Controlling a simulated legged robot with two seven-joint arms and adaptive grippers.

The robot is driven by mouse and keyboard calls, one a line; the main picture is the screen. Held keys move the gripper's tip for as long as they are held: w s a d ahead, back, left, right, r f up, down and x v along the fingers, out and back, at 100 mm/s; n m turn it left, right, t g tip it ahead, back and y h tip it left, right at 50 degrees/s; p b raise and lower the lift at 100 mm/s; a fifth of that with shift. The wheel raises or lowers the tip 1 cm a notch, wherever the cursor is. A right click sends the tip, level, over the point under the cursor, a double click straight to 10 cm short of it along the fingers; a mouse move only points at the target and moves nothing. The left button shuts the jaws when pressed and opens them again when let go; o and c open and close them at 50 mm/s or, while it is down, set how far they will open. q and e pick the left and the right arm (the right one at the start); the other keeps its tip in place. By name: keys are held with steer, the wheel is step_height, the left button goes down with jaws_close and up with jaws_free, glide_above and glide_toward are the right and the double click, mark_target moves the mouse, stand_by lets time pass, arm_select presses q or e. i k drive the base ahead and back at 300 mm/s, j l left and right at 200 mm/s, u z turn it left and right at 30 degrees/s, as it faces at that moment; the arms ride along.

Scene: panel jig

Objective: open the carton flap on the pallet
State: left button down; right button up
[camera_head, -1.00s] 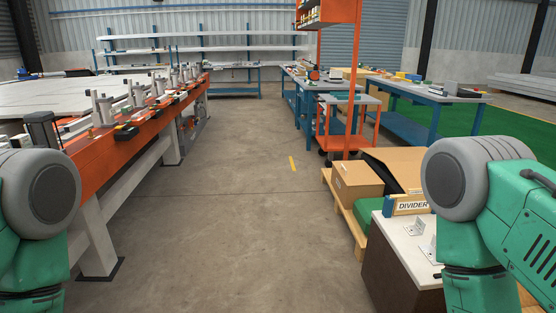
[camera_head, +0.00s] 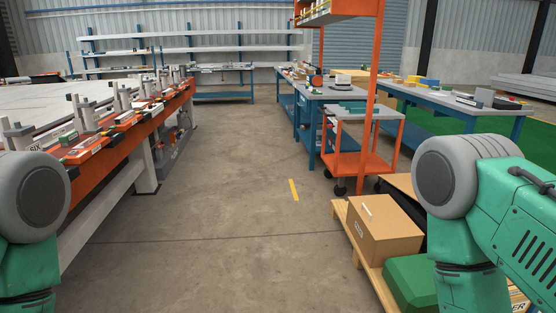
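A closed-looking brown carton (camera_head: 383,230) sits on the wooden pallet (camera_head: 362,259) at the right. A pale strip shows on its top; I cannot make out whether a flap stands up. A green box (camera_head: 410,284) sits on the pallet in front of the carton. Another brown cardboard surface (camera_head: 402,184) shows behind the carton, partly hidden by my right arm. My left and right arms show at the lower left and lower right edges, but both grippers are out of the picture.
An orange rack cart (camera_head: 365,160) on casters stands just beyond the pallet. An orange jig bench (camera_head: 110,150) with clamps runs along the left. Blue workbenches (camera_head: 440,110) stand at the back right. The concrete floor (camera_head: 230,220) between is clear.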

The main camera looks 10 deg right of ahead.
mark_target(383, 218)
steer(key=i, duration=0.9)
steer(key=i+z, duration=0.1)
steer(key=i, duration=0.8)
steer(key=i+z, duration=0.35)
steer(key=z, duration=0.15)
steer(key=i+j+z, duration=0.2)
steer(key=z, duration=0.3)
steer(key=i+j+z, duration=0.35)
steer(key=z, duration=0.15)
steer(key=i+j+z, duration=0.1)
steer(key=i+z, duration=0.25)
steer(key=i+j+z, duration=0.15)
steer(key=z, duration=0.25)
steer(key=i, duration=0.1)
